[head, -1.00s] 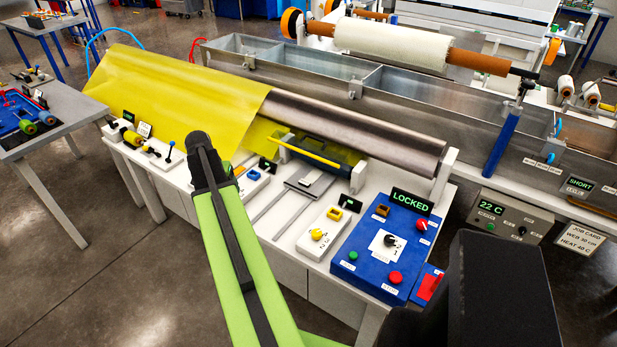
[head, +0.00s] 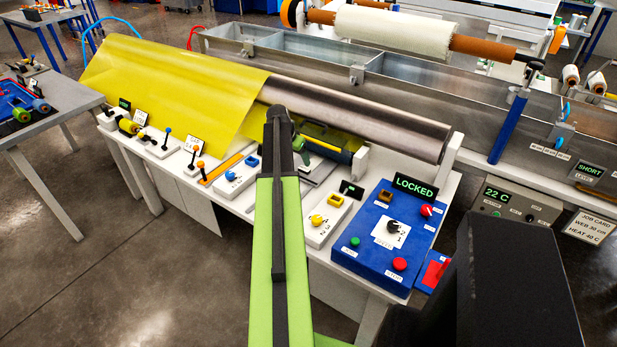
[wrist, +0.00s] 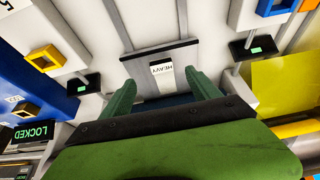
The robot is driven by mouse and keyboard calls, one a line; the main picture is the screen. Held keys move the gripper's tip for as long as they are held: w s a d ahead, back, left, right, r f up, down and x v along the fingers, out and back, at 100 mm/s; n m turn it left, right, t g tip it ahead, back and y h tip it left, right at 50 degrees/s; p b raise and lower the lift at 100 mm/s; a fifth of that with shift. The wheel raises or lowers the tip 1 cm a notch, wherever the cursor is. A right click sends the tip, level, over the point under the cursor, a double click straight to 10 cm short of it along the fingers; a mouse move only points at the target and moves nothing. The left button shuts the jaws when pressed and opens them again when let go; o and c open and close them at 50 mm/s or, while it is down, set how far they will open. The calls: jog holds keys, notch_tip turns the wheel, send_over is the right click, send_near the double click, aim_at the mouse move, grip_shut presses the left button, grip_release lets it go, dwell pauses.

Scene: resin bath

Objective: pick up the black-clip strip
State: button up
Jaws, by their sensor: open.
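A blue control panel (head: 378,250) with a LOCKED display stands right of my arm. A yellow sheet (head: 170,85) drapes over the metal roller (head: 360,115). A side table (head: 65,117) holds a blue tray.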

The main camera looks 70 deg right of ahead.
aim_at(303, 170)
jog(key=b+x, duration=0.2)
jog(key=x, duration=0.2)
jog(key=b+x, duration=0.5)
jog(key=shift+f, duration=0.15)
jog(key=c, duration=1.4)
jog(key=shift+r, duration=0.25)
jog(key=shift+r+p, duration=0.25)
jog(key=shift+p, duration=0.25)
jog(key=w+a, duration=0.1)
jog(key=a, duration=0.3)
jog(key=w+a+r+p, duration=0.1)
jog(key=a, duration=0.3)
jog(key=w+a, duration=0.1)
jog(key=a, duration=0.4)
jog(key=shift+w+r, duration=0.15)
jog(key=shift+w, duration=0.05)
jog(key=r+p, duration=1.3)
jog(key=shift+d+r, duration=0.1)
jog(key=shift+d, duration=0.1)
